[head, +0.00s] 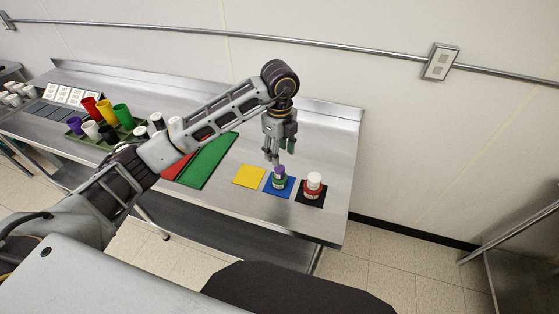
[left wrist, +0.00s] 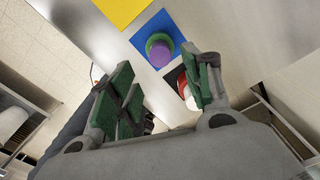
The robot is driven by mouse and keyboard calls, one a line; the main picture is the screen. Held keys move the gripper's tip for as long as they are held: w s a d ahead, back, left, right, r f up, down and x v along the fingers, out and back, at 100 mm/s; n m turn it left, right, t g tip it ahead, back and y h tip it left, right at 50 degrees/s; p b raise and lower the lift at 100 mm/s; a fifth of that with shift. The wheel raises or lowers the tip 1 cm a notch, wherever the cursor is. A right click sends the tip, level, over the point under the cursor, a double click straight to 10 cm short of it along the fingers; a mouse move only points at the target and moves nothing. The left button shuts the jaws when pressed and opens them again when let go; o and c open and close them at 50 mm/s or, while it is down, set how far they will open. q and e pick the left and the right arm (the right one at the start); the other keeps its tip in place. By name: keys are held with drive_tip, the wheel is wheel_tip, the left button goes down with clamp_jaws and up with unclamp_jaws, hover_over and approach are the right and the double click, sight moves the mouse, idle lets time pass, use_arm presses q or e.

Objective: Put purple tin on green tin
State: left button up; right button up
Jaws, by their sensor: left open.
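The purple tin (head: 280,170) sits on top of the green tin (head: 279,183), which stands on a blue mat (head: 271,191) near the right end of the counter. In the left wrist view the purple tin (left wrist: 160,54) shows from above, with the rim of the green tin (left wrist: 153,39) around it. My left gripper (head: 274,158) is open, just above the purple tin and pointing down. In the left wrist view its fingers (left wrist: 158,72) are spread and hold nothing. My right gripper is not in view.
To the right, a white tin (head: 314,179) sits on a red tin (head: 312,191) on a black mat (head: 310,202). A yellow mat (head: 249,175) lies bare to the left, beside a green mat (head: 211,162). Coloured cups (head: 105,111) stand further left.

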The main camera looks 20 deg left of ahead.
use_arm(q)
wheel_tip(320, 180, up, 3)
drive_tip(key=shift+r, duration=0.1)
idle(0.6)
